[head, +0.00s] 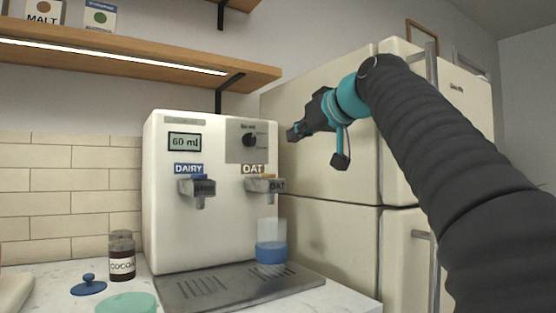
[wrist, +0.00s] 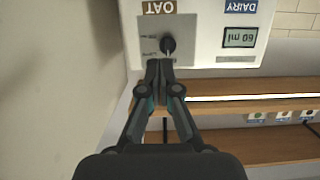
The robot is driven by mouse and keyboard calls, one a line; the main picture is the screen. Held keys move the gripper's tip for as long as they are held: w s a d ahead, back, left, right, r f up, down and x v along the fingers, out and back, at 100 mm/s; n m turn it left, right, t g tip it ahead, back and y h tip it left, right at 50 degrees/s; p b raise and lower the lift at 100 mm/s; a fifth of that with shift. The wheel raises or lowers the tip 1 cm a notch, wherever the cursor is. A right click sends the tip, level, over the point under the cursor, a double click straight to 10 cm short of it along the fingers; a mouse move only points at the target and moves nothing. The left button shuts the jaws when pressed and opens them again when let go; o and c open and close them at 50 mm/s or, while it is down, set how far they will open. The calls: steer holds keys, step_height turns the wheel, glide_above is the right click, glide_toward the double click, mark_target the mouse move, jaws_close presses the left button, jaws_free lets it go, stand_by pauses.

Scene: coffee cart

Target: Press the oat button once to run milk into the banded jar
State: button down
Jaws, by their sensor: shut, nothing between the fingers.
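The white milk machine (head: 215,235) has a display reading 60 ml (head: 184,141), which shows upside down in the wrist view (wrist: 240,38). Its dial (head: 249,140) is black and sits above the OAT label (head: 253,169). The oat button (head: 265,185) is a grey tab at the right spout; the dairy button (head: 203,187) is at the left. A clear jar with a blue band (head: 270,252) stands under the oat spout on the drip tray. My gripper (head: 292,134) is shut and empty, right of the dial; in the wrist view its fingertips (wrist: 160,64) point toward the dial.
The drip tray (head: 190,292) lies before the machine. A cocoa jar (head: 122,258), a blue lid (head: 88,287) and a mint-green round object (head: 127,303) are at the left. A shelf (head: 150,62) hangs above. A cream fridge (head: 330,230) stands behind my arm at right.

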steer(key=p, duration=0.2)
glide_above(273, 178)
steer(key=shift+s+f, duration=0.2)
steer(key=shift+f, duration=0.95)
steer(key=shift+f+b, duration=0.65)
steer(key=shift+f, duration=1.4)
